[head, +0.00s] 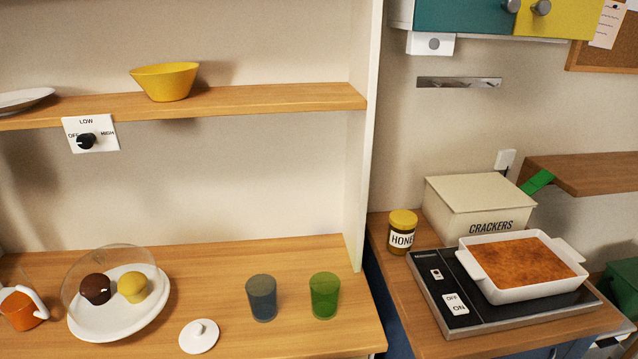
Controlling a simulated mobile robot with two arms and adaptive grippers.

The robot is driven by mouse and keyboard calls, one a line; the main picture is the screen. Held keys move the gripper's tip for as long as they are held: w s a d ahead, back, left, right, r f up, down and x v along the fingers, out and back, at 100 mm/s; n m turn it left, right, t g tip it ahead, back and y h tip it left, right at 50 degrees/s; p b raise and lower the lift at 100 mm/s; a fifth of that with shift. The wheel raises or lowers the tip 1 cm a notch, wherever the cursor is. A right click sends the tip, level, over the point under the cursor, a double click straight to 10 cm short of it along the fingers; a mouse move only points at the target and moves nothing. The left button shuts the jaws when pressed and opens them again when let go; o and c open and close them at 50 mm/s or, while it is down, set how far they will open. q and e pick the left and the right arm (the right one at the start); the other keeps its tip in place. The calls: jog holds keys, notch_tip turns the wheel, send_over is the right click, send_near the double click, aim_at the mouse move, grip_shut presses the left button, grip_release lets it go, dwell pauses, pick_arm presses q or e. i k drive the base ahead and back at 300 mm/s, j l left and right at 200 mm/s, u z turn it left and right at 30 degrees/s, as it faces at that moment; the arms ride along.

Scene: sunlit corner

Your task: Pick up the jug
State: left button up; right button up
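The jug (20,311) stands on the wooden counter at the far left edge of the head view. It looks clear, with orange contents low down and a white curved handle on its right side. The picture's edge cuts off part of it. Neither of my grippers shows in the head view, and nothing is seen touching the jug.
Just right of the jug, a white plate (118,325) holds two muffins under a clear dome. A white lid (199,336), a blue cup (262,298) and a green cup (325,296) stand farther right. A shelf (250,101) runs above.

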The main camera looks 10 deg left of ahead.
aim_at(23, 308)
jog(key=u, duration=1.9)
jog(key=z, duration=0.45)
jog(key=i+j+z, duration=0.15)
jog(key=j+z, duration=0.15)
jog(key=i+j+z, duration=0.1)
jog(key=j+z, duration=0.15)
jog(key=j, duration=0.25)
jog(key=j+z, duration=0.3)
jog(key=j, duration=0.15)
jog(key=i, duration=0.05)
